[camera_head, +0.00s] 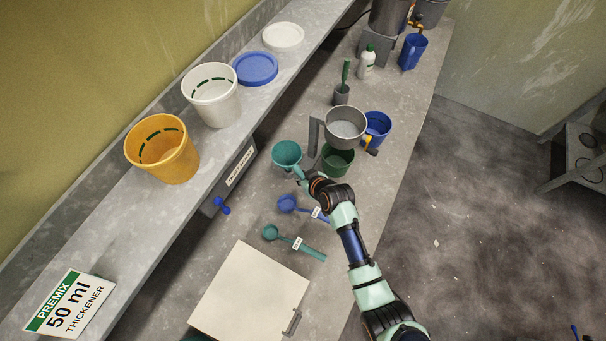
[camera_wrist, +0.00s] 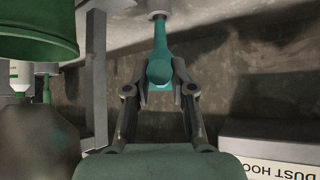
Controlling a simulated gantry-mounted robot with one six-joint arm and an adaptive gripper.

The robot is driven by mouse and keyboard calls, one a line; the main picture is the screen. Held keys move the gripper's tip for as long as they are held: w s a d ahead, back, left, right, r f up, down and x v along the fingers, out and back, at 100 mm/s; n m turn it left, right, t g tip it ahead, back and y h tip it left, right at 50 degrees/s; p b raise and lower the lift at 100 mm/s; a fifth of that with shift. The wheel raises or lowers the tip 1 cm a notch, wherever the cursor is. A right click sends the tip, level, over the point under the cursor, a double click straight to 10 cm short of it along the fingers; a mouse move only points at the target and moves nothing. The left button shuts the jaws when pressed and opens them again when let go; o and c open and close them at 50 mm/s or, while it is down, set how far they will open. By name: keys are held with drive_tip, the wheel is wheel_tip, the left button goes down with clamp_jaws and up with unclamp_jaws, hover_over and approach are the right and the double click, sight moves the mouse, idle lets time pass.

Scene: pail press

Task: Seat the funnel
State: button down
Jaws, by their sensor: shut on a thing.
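The teal funnel (camera_head: 287,154) shows its open round mouth in the head view, left of the green pail (camera_head: 337,160). My gripper (camera_head: 302,176) is at its near side, shut on its teal stem-like part. In the wrist view the fingertips (camera_wrist: 160,85) close on both sides of that teal part (camera_wrist: 160,60). The funnel's lower end is hidden in the head view. A grey round hopper (camera_head: 345,127) stands on a bracket partly over the green pail, right of my gripper. The pail also shows at the upper left of the wrist view (camera_wrist: 35,30).
A blue jug (camera_head: 377,127) stands right of the hopper. A blue scoop (camera_head: 287,203) and a teal scoop (camera_head: 270,233) lie near my arm. A pale board (camera_head: 250,295) lies in front. White (camera_head: 212,97) and orange (camera_head: 163,150) pails stand on the raised left shelf.

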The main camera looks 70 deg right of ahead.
drive_tip(key=shift+f+b, duration=1.95)
drive_tip(key=shift+f, duration=0.5)
drive_tip(key=c, duration=0.9)
unclamp_jaws()
drive_tip(key=v, duration=1.2)
